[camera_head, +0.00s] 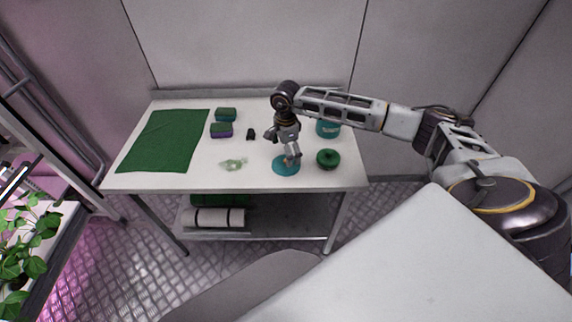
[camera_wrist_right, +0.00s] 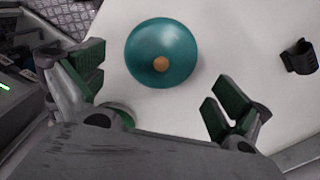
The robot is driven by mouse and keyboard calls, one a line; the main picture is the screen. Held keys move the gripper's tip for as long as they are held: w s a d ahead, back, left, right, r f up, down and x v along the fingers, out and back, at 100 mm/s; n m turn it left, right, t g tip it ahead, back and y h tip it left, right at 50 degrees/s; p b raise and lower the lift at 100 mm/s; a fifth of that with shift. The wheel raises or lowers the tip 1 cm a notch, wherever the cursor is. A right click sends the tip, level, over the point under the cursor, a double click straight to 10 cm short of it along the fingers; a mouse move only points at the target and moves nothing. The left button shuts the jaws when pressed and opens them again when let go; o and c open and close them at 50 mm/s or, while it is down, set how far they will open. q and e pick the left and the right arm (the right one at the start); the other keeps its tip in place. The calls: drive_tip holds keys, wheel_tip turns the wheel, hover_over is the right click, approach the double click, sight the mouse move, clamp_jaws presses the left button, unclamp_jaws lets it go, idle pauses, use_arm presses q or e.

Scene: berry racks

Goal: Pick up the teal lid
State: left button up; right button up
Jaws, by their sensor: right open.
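The teal lid (camera_head: 283,168) lies on the white table near its front edge. In the right wrist view the lid (camera_wrist_right: 178,44) is a round teal disc with a small tan knob at its middle. My right gripper (camera_head: 291,158) is over the lid in the head view, pointing down. In the wrist view my right gripper (camera_wrist_right: 157,88) has its green-padded fingers wide apart with nothing between them, and the lid shows beyond the fingertips. My left gripper does not show.
The white table (camera_head: 200,170) also holds a green cloth (camera_head: 165,140), two sponges (camera_head: 226,114) (camera_head: 221,130), a small black item (camera_head: 250,134), a clear greenish item (camera_head: 234,163), a dark green ring (camera_head: 327,158) and a teal pot (camera_head: 327,128) behind my right arm.

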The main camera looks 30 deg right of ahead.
sight(278, 164)
drive_tip(key=shift+f+p, duration=0.5)
drive_tip(key=shift+f, duration=1.45)
drive_tip(key=shift+w+d+f, duration=0.1)
drive_tip(key=shift+f, duration=0.5)
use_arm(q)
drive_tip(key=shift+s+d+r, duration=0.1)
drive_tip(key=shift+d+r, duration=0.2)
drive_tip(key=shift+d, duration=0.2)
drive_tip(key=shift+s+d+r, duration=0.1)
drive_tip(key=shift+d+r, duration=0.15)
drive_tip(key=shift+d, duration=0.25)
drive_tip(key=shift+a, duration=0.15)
